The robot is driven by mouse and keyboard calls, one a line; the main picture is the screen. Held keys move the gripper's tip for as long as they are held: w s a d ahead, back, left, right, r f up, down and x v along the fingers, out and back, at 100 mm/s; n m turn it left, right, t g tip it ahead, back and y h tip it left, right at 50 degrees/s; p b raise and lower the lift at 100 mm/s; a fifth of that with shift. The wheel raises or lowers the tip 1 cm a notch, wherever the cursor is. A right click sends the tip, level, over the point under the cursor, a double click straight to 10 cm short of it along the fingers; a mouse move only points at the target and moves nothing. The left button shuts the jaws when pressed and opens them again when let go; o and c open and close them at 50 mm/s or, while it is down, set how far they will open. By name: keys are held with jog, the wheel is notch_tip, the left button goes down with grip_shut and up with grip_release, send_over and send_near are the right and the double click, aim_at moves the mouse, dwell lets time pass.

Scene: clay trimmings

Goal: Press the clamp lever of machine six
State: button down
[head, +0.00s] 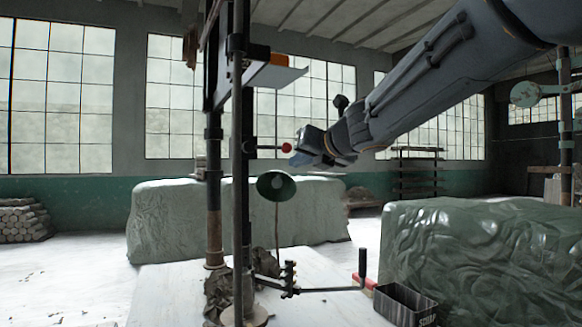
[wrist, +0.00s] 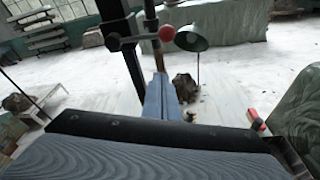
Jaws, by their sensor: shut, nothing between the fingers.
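A short lever with a red ball knob (head: 286,147) sticks out to the right from a dark upright post of a machine (head: 240,190). No machine number is readable. My gripper (head: 298,160) is just right of the knob and slightly lower, its fingers shut and empty. In the wrist view the shut fingers (wrist: 158,80) point toward the machine, and the red knob (wrist: 167,33) appears just beyond and above their tips. Whether they touch the knob cannot be told.
Below are a clay lump (head: 218,292), a dark bin (head: 405,305) and a black upright handle (head: 362,268). A large wrapped green block (head: 480,250) stands at right.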

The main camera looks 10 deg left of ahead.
jog(key=shift+v, duration=2.35)
jog(key=shift+d, duration=0.1)
